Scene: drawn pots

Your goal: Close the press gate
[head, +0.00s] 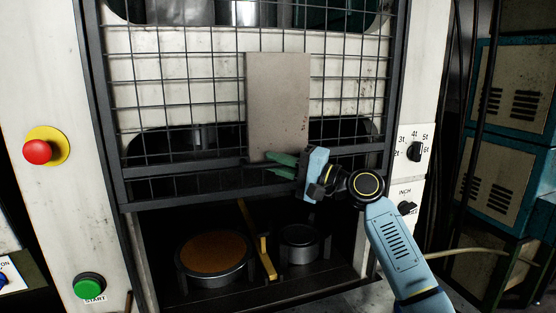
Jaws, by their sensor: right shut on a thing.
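The press gate (170,185) is a dark metal frame with wire mesh and a plain grey plate (278,95) at its middle. It is partly lowered, and the press opening shows below its bottom bar. My right gripper (283,163) is at the gate's bottom bar, under the grey plate, with its green fingers shut on the gate. The exact part between the fingers is hard to make out. My left gripper is not in view.
Inside the opening are a round pot-like die with a brown top (215,252), a smaller dark cylinder (299,243) and a yellow bar (262,250). A red stop button (38,152) and green start button (88,286) are on the left, knobs (415,151) on the right.

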